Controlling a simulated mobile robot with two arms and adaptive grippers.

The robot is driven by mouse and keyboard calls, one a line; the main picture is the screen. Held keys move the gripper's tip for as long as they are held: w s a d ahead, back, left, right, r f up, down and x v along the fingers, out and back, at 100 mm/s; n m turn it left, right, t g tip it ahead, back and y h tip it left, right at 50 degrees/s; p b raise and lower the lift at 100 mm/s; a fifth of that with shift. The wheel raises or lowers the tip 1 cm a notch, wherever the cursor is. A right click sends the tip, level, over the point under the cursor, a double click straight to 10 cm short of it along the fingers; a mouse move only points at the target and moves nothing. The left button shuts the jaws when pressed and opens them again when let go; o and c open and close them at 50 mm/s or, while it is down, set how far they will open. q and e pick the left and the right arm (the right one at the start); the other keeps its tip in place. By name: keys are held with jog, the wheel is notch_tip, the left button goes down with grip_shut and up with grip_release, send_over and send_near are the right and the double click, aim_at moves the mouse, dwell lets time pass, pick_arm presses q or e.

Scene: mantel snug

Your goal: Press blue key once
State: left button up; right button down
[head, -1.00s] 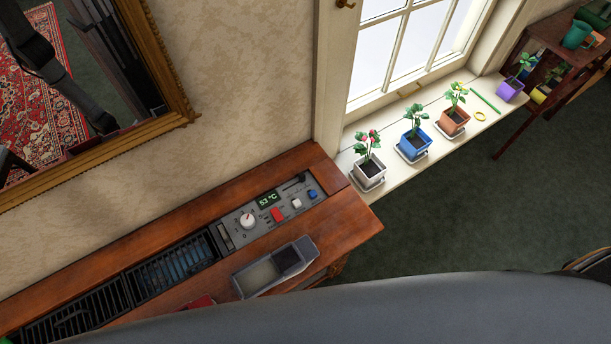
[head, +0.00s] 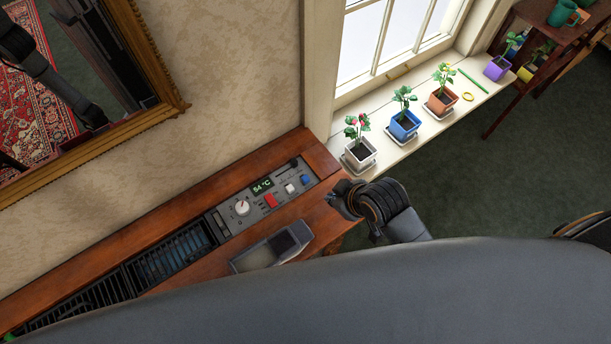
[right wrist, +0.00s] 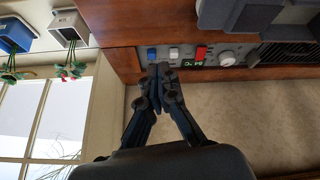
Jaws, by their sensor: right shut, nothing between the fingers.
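The blue key (head: 304,180) is at the right end of the control panel (head: 254,216) on the wooden mantel. A white key (head: 289,188) and a red key (head: 270,201) sit to its left, then a white knob (head: 242,208). The display (head: 262,186) reads 54 °C. My right gripper (head: 334,197) is shut and empty, just right of the panel and apart from the blue key in the head view. In the right wrist view the shut fingertips (right wrist: 160,68) point toward the blue key (right wrist: 152,54). My left gripper is not in view.
A grey open box (head: 270,250) lies on the mantel in front of the panel. A white-potted plant (head: 359,153) stands on the window sill, with a blue-potted plant (head: 404,124) beyond it. A gold-framed mirror (head: 160,115) hangs at the left.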

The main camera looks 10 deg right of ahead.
jog(key=w+a+n+t+y, duration=0.1)
jog(key=w+a+n, duration=0.25)
jog(key=w, duration=0.25)
jog(key=n+t+y, duration=0.1)
jog(key=n+y, duration=0.1)
jog(key=n, duration=0.3)
send_over(308, 179)
jog(key=shift+f, duration=0.75)
notch_tip(308, 179, down, 7)
jog(key=b, duration=0.7)
jog(key=shift+s, duration=0.1)
jog(key=shift+f+b, duration=0.65)
jog(key=shift+f, duration=0.25)
jog(key=shift+f, duration=0.15)
jog(key=shift+f, duration=0.25)
